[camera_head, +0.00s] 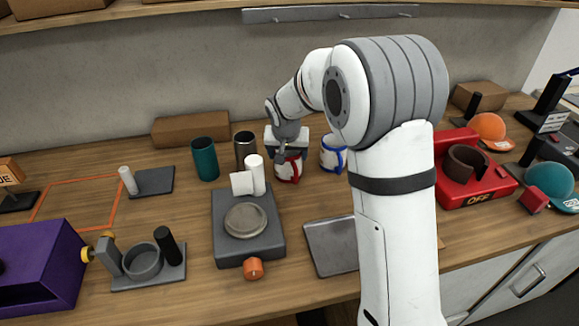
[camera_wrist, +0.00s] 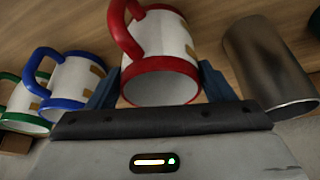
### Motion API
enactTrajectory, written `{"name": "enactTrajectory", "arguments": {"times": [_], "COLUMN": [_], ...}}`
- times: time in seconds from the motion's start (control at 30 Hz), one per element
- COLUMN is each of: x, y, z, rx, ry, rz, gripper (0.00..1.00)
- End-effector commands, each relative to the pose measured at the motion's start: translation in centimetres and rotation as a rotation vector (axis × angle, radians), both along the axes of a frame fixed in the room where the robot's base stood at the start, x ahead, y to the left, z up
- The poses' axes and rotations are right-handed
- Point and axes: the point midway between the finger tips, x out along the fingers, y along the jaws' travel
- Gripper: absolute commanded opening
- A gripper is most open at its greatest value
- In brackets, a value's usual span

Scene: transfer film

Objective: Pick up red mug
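The red mug (camera_wrist: 160,75), white with a red rim and a red handle, is between the two fingers of my gripper (camera_wrist: 160,82) in the wrist view. Its open rim faces the camera and its handle points to the upper left. The fingers lie close along both sides of the mug; whether they press on it cannot be told. In the head view the red mug (camera_head: 289,169) is below my gripper (camera_head: 288,150), which partly hides it. I cannot tell whether the mug rests on the table.
A blue-handled mug (camera_head: 333,153) stands just right of the red one; a green-handled mug (camera_wrist: 22,105) is beyond it. A metal cup (camera_head: 245,150) and a teal cup (camera_head: 204,158) stand to the left.

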Motion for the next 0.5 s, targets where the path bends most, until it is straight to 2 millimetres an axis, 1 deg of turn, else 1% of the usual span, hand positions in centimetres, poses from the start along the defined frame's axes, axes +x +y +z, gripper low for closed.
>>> {"name": "enactTrajectory", "arguments": {"times": [0.03, 0.07, 0.5], "x": [0.00, 0.00, 0.02], "y": [-0.02, -0.02, -0.14], "z": [0.01, 0.01, 0.02], "rx": [0.000, 0.000, 0.000], "ry": [0.000, 0.000, 0.000], "rz": [0.000, 0.000, -0.002], "gripper": [0.71, 0.68, 0.32]}}
